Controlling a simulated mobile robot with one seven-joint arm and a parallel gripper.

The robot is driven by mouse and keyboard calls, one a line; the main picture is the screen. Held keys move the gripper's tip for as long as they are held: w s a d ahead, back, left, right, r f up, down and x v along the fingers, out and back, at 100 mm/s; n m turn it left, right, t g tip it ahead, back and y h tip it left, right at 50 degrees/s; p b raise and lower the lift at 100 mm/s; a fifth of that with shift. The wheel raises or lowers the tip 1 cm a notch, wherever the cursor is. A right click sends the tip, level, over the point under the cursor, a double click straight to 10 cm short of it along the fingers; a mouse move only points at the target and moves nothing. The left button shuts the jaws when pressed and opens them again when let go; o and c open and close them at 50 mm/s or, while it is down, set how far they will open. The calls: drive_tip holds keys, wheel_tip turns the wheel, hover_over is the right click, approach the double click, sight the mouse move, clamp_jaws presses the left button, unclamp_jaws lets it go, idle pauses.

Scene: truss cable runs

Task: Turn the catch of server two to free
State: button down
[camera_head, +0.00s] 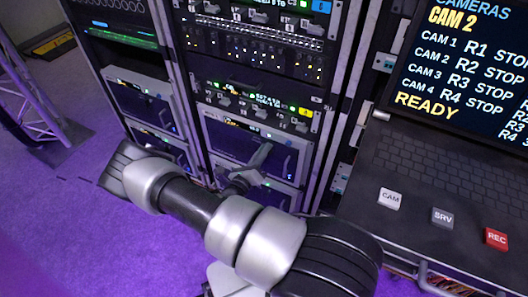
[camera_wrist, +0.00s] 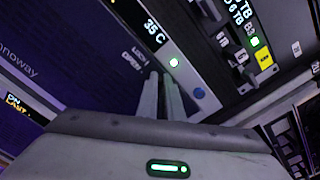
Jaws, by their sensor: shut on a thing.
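A server front with a dark blue panel (camera_head: 226,139) is in the middle rack in the head view. The panel (camera_wrist: 85,45) fills the upper left of the wrist view. I cannot read which server number it is. My gripper (camera_head: 264,152) is at this front, and its two fingers (camera_wrist: 162,82) point at the strip beside the panel.
More rack units (camera_head: 265,100) stand above. A console (camera_head: 435,165) with keys and a screen stands at right. Purple floor (camera_head: 60,220) is open at left.

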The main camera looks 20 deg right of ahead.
drive_tip(key=shift+w+a+f+n+b, duration=0.1)
drive_tip(key=shift+f+n+b, duration=0.15)
drive_tip(key=shift+n, duration=1.4)
drive_tip(key=shift+f+n+b, duration=0.15)
drive_tip(key=shift+n+b, duration=0.05)
drive_tip(key=shift+n, duration=1.5)
drive_tip(key=shift+w+a+f+n+b, duration=0.1)
drive_tip(key=shift+f+n+b, duration=0.15)
drive_tip(key=shift+n, duration=1.4)
drive_tip(key=shift+s, duration=0.1)
drive_tip(key=c, duration=1.9)
unclamp_jaws()
drive_tip(key=shift+d, duration=0.1)
drive_tip(key=shift+r, duration=0.1)
drive_tip(key=p+v, duration=0.1)
drive_tip(key=v, duration=1.6)
drive_tip(key=shift+s, duration=0.1)
